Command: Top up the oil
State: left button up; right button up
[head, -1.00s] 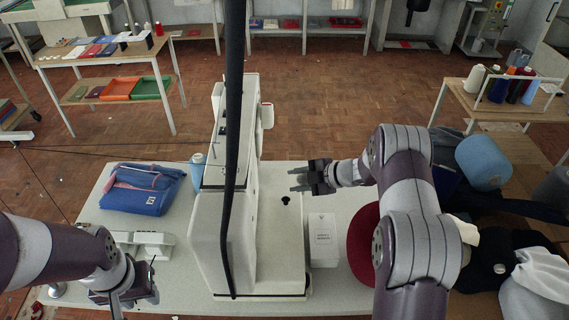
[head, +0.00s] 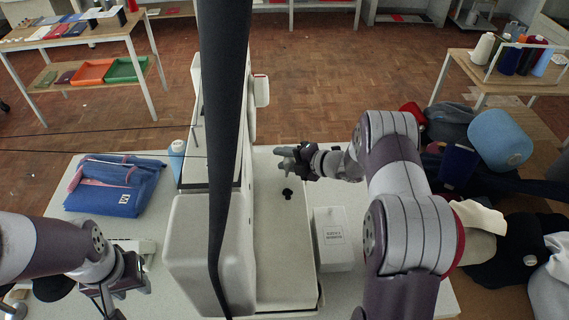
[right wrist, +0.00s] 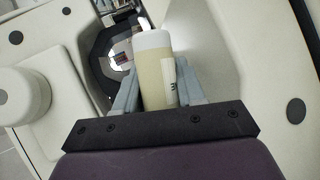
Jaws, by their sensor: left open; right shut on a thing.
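A pale yellow bottle with a white top and a printed label (right wrist: 153,79) is between the fingers of my right gripper in the right wrist view. My right gripper (head: 284,160) is shut on this bottle, above the bed of the white sewing machine (head: 208,240); the bottle is not clear in the head view. A small black knob-like part (head: 287,194) is on the machine bed just below this gripper. A dark ring-shaped opening (right wrist: 100,65) shows behind the bottle. My left gripper (head: 105,298) is open and empty at the lower left.
A white box (head: 333,240) sits right of the bed. Thread cones and cloth fill the right side. A black vertical bar (head: 224,150) crosses the view.

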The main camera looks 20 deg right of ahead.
jog(key=n+t+b, duration=0.2)
jog(key=b, duration=0.3)
jog(key=r+n+t+b, duration=0.1)
jog(key=n+b, duration=0.1)
jog(key=b, duration=0.4)
jog(key=shift+n+t, duration=0.3)
jog(key=shift+t, duration=0.1)
pick_arm(q)
notch_tip(320, 180, down, 14)
jog(key=shift+r+b, duration=0.1)
jog(key=shift+b, duration=0.75)
pick_arm(e)
jog(key=shift+r+n+y, duration=0.3)
pick_arm(q)
jog(key=shift+f, duration=0.25)
pick_arm(e)
jog(key=shift+s+r+t, duration=0.1)
jog(key=shift+r+t, duration=0.2)
jog(key=shift+t, duration=0.1)
